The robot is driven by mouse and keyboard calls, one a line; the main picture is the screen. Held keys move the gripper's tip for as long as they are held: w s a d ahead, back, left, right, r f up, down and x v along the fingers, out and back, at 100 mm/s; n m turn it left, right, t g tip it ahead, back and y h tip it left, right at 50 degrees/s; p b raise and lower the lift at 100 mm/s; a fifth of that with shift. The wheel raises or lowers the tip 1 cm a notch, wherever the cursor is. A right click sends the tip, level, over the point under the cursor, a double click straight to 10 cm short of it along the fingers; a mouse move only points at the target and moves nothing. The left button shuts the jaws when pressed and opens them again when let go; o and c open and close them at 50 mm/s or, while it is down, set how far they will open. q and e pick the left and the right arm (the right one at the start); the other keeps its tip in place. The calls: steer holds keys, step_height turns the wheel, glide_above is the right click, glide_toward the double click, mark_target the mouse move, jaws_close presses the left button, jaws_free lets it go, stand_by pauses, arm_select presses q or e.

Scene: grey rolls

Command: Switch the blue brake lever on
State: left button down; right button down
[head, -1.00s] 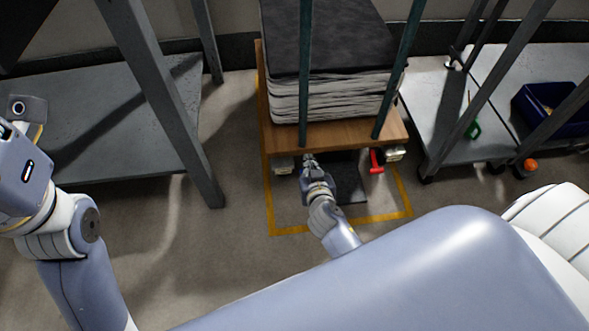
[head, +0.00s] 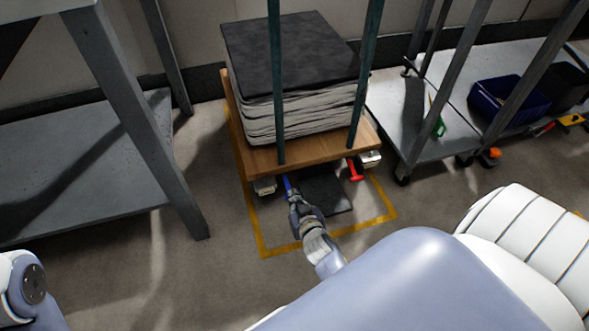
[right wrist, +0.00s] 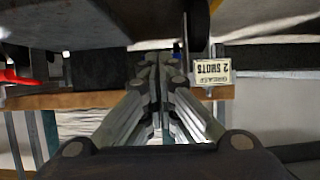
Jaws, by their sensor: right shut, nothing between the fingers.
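The blue brake lever (head: 287,184) shows as a small blue strip under the front left edge of the wooden cart deck (head: 310,148). My right gripper (head: 292,196) is low in front of the cart, with its tip close to the lever; I cannot tell if they touch. My left gripper is out of view.
A stack of grey sheets (head: 300,115) lies on the cart between green posts. Yellow floor tape (head: 330,234) frames the cart. Grey shelving stands left (head: 75,200) and right (head: 425,130), with a blue bin (head: 508,100). A label (right wrist: 212,70) hangs near my fingers.

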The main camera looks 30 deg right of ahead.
steer(key=shift+f, duration=0.1)
stand_by(0.4)
step_height(320, 180, up, 10)
stand_by(0.6)
stand_by(0.5)
